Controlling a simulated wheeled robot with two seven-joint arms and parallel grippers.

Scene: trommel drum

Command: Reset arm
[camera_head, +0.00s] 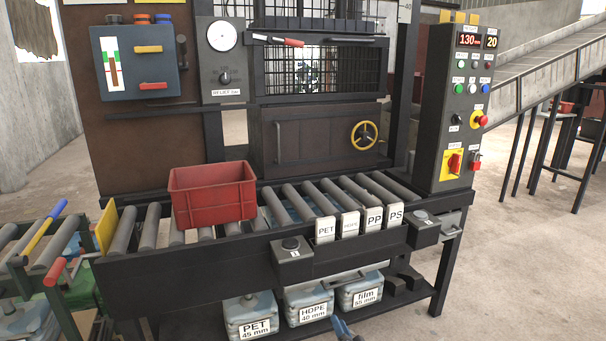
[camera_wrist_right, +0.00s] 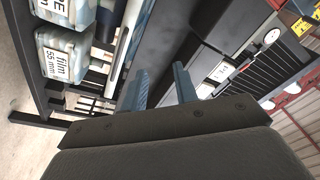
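My right gripper (camera_head: 344,329) shows only as blue fingertips at the bottom edge of the head view, in front of the lower shelf's bins. In the right wrist view its two blue-grey fingers (camera_wrist_right: 161,80) stand apart with nothing between them. The rest of the right arm is out of the head view. My left gripper is not seen.
A red crate (camera_head: 212,195) sits on the roller conveyor (camera_head: 325,197). Labelled bins, including a PET bin (camera_head: 252,314), stand on the shelf below. A control panel (camera_head: 463,110) stands at the right. Open floor (camera_head: 530,260) lies at the right.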

